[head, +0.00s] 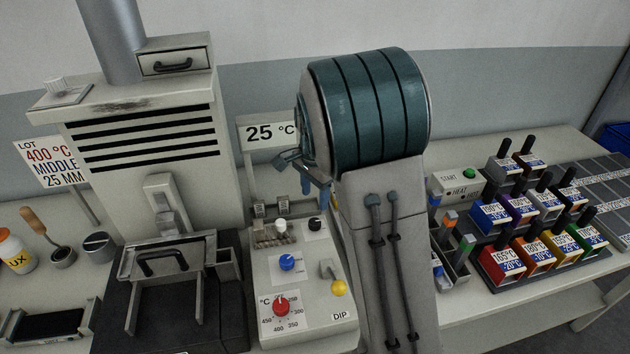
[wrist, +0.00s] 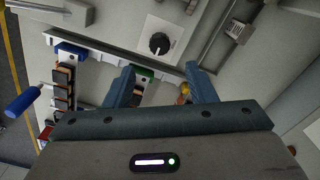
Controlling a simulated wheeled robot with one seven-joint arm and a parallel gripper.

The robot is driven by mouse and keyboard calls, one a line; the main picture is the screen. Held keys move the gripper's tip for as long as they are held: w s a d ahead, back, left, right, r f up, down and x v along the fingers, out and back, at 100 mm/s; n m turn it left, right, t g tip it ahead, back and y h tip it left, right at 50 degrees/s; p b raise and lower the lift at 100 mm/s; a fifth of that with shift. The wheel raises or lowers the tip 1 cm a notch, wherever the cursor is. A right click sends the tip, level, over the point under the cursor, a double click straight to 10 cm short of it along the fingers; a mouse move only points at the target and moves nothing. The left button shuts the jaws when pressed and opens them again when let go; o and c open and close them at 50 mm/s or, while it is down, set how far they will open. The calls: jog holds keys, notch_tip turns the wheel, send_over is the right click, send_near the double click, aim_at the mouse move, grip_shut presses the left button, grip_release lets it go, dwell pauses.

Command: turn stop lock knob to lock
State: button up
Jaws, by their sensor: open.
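No knob has a readable stop-lock label. A black knob (head: 315,223) sits on a white plate at the upper right of the grey control panel (head: 322,322) in the head view. The wrist view shows a black knob (wrist: 158,43) with a pale pointer on a white plate, beyond my fingertips; I cannot tell for certain that it is the same one. My gripper (head: 303,178) is above the panel's back edge, its blue fingers apart and empty. In the wrist view the gripper (wrist: 160,72) has its fingers spread below the knob, not touching it.
The panel also carries a white knob (head: 281,226), a blue knob (head: 287,262), a red temperature knob (head: 281,304) and a yellow-tipped lever (head: 338,286). A grey furnace (head: 150,130) stands left. Coloured blocks (head: 502,262) fill a rack at right. My arm hides the middle bench.

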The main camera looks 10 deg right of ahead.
jog(key=shift+r, duration=2.3)
jog(key=s+r+n+t, duration=0.1)
jog(key=s+n, duration=0.5)
jog(key=s, duration=0.6)
jog(key=s+d+r+n+t, duration=0.1)
jog(key=s+r+n+t, duration=0.1)
jog(key=s+n, duration=0.5)
jog(key=s, duration=0.5)
jog(key=shift+s+r, duration=0.2)
jog(key=shift+r, duration=0.05)
